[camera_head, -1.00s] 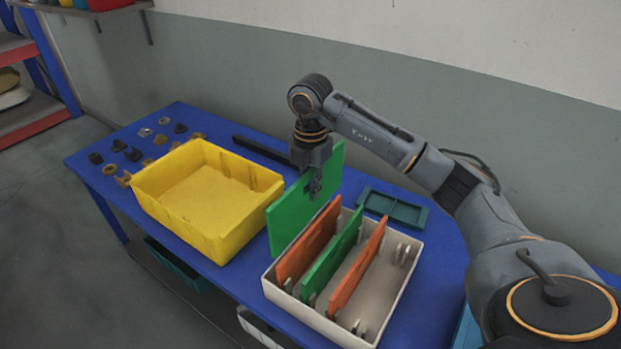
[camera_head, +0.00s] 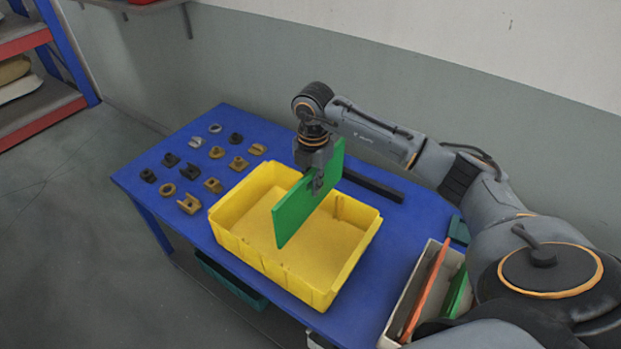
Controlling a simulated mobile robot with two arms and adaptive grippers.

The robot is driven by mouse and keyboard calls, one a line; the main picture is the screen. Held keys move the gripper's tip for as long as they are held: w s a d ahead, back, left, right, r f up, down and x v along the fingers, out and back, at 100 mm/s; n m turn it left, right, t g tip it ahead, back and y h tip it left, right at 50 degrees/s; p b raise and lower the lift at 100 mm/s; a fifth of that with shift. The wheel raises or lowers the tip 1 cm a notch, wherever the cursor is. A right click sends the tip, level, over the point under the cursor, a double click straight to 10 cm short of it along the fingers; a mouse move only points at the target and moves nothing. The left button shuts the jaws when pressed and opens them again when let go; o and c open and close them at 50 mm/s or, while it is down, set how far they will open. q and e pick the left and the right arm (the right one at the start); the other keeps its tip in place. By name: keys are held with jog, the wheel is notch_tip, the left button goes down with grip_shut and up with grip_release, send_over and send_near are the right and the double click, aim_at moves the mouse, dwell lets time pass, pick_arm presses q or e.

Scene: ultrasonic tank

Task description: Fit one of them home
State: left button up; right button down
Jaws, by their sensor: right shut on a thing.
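My right gripper (camera_head: 318,184) is shut on the top edge of a green panel (camera_head: 301,206). The panel hangs upright above the yellow bin (camera_head: 272,272), and its lower edge overlaps the bin's inside in the picture. I cannot tell whether it touches the bin floor. The yellow bin looks otherwise empty, with small ribs on its inner wall. The white bin (camera_head: 396,322) at the lower right holds an orange panel (camera_head: 428,288) and a green panel (camera_head: 456,291). My arm hides part of the white bin. My left gripper is not in view.
Several small metal and plastic fittings (camera_head: 213,153) lie on the left of the blue table (camera_head: 232,119). A black bar (camera_head: 372,186) lies behind the yellow bin. A dark green tray (camera_head: 459,231) is partly hidden by my arm. A teal bin (camera_head: 235,283) is below the table.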

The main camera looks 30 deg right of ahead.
aim_at(314, 199)
jog(key=f+b, duration=0.1)
jog(key=f, duration=0.1)
jog(key=f+b, duration=0.2)
jog(key=shift+s+d, duration=0.1)
jog(key=shift+s, duration=0.1)
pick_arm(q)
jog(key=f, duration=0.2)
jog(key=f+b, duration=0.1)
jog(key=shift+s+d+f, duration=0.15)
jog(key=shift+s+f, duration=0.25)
pick_arm(e)
jog(key=shift+f, duration=0.6)
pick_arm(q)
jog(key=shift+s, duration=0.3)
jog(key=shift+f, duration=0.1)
pick_arm(e)
jog(key=shift+f, duration=0.1)
pick_arm(q)
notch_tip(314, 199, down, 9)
jog(key=b, duration=0.9)
pick_arm(e)
jog(key=shift+f, duration=6.8)
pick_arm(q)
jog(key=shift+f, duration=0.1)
